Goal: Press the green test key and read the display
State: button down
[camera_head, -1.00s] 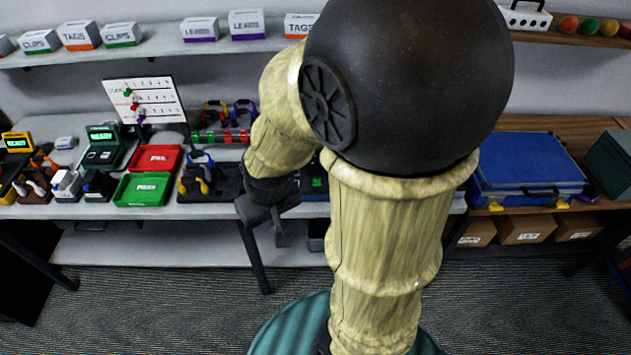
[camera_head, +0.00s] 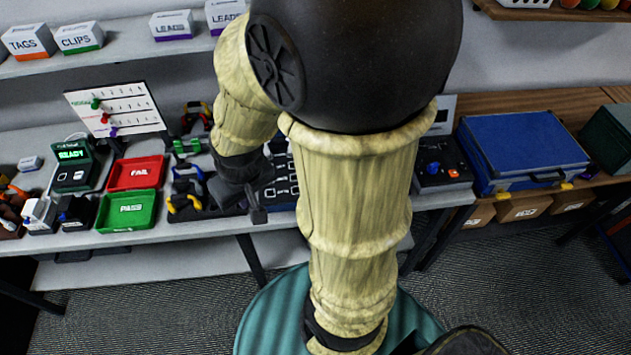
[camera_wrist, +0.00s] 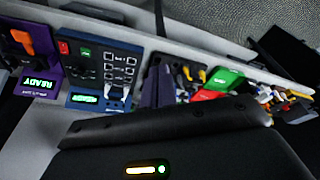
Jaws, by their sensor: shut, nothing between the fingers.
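A blue test panel (camera_wrist: 100,70) shows in the wrist view with a red key, a small green key (camera_wrist: 85,53), white-outlined switches and a lit green display (camera_wrist: 88,99). The display text is too small to read. In the head view the panel (camera_head: 284,186) is partly hidden behind my arm. My gripper (camera_head: 257,205) is shut and empty, at the panel's left side near the bench's front edge. I see no contact with the green key.
A purple unit (camera_wrist: 40,80) reads READY. A green unit (camera_head: 72,165) also reads READY. Red FAIL (camera_head: 137,173) and green PASS (camera_head: 126,211) trays stand left of my gripper.

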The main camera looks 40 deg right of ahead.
jog(key=shift+s, duration=0.1)
jog(key=w+d+f+n+t+y, duration=0.1)
jog(key=d+f+n, duration=0.3)
jog(key=d+n, duration=0.4)
jog(key=w+d+f+n+t+y+b, duration=0.1)
jog(key=w+d+f+n+t+y, duration=0.1)
jog(key=d+n, duration=0.7)
jog(key=w+d+f+n+t+y, duration=0.2)
jog(key=d+f+n, duration=0.5)
jog(key=n, duration=0.9)
jog(key=shift+w+d+n+b, duration=0.4)
jog(key=shift+w+d, duration=0.2)
jog(key=shift+d, duration=0.55)
jog(key=shift+f, duration=0.1)
notch_tip(320, 180, down, 9)
jog(key=b, duration=0.7)
